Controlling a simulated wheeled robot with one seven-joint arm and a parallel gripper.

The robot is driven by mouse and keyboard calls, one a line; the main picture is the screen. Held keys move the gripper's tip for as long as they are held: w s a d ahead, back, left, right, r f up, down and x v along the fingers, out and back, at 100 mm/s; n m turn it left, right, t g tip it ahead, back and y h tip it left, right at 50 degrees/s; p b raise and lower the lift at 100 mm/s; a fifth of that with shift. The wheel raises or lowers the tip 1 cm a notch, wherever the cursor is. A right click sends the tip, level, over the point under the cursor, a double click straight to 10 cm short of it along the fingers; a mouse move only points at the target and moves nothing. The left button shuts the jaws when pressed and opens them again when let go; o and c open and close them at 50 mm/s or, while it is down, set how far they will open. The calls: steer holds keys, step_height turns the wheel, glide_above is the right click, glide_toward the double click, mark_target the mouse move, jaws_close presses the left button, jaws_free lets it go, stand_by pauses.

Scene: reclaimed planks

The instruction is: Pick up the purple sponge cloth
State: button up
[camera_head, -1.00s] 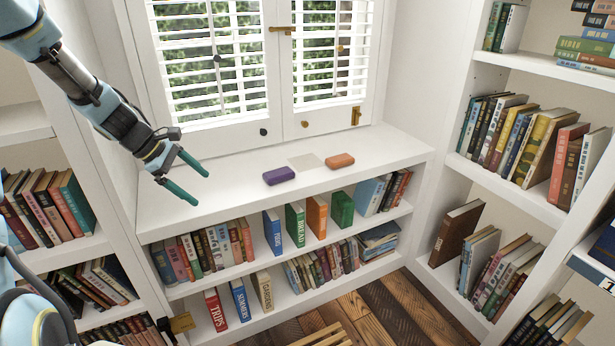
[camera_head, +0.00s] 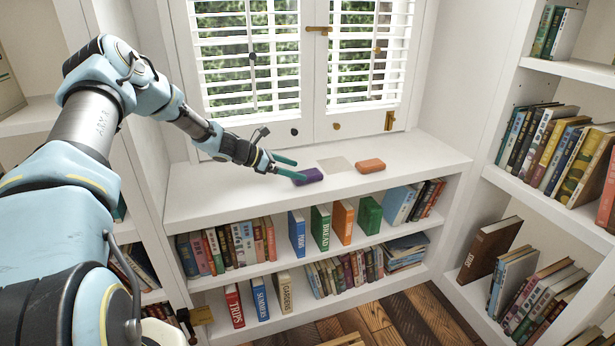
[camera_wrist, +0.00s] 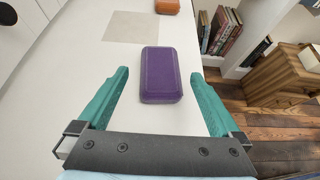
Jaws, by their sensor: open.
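The purple sponge cloth (camera_head: 309,176) is a rounded, thick block lying flat on the white window-seat top, towards its front edge. My gripper (camera_head: 298,168) is open and empty, low over the seat and just left of the sponge in the head view. In the wrist view the purple sponge (camera_wrist: 161,75) lies straight ahead, centred between the two teal fingers of my gripper (camera_wrist: 161,90). Its near end reaches about between the fingertips, with a gap on both sides. I cannot tell the exact height of the fingers above the top.
An orange sponge (camera_head: 371,166) lies to the right on the same top (camera_head: 425,158), beyond a flat beige square (camera_head: 335,164). Shuttered windows (camera_head: 300,60) stand behind. Bookshelves fill the space below and at the right. The top right of the orange sponge is clear.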

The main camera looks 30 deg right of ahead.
mark_target(307, 173)
steer(key=p+x, duration=0.1)
steer(key=x, duration=0.4)
steer(key=shift+f, duration=0.1)
steer(key=c, duration=1.2)
steer(key=shift+c, duration=0.2)
